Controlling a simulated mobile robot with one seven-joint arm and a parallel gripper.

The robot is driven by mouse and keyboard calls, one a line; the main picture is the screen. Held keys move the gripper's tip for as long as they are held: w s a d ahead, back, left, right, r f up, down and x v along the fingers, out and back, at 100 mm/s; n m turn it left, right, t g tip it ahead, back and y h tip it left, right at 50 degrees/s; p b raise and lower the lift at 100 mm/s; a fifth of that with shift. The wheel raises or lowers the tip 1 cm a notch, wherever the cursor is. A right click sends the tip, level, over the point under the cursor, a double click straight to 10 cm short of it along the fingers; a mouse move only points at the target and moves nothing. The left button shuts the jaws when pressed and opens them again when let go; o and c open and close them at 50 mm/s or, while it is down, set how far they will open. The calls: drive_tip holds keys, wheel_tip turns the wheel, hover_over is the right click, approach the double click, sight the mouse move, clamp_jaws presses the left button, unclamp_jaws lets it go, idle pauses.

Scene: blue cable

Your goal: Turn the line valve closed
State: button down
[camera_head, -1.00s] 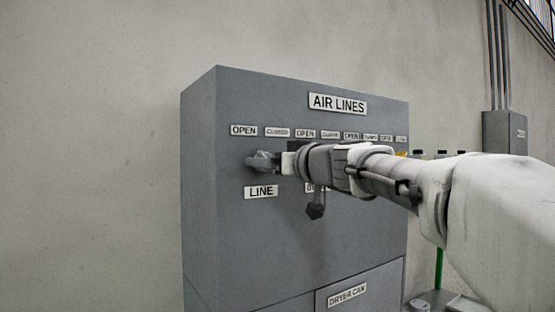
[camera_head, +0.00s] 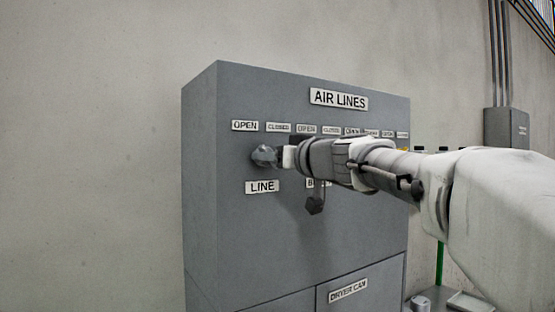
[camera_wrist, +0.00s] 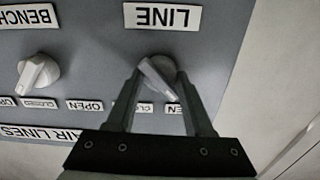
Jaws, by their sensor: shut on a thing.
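The line valve (camera_head: 264,155) is a grey knob on the front of a grey cabinet, above the LINE label (camera_head: 262,187). In the wrist view, which is upside down, the line valve (camera_wrist: 159,78) has a pale bar handle lying aslant, its lower end near the OPEN label (camera_wrist: 174,109). The CLOSED label (camera_head: 278,127) sits up and right of the knob in the head view. My gripper (camera_head: 281,157) reaches in from the right, and its fingers hide part of the knob. In the wrist view my gripper (camera_wrist: 160,80) is shut on the handle, one finger on each side.
The bench valve (camera_wrist: 38,72) is a similar white knob beside the line valve, with its own labels. The AIR LINES sign (camera_head: 339,99) is above, and a DRYER CAN panel (camera_head: 348,290) is below. The wall left of the cabinet (camera_head: 200,180) is bare.

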drive_tip(key=shift+m+b, duration=1.35)
drive_tip(key=shift+m, duration=7.25)
drive_tip(key=shift+c, duration=1.4)
unclamp_jaws()
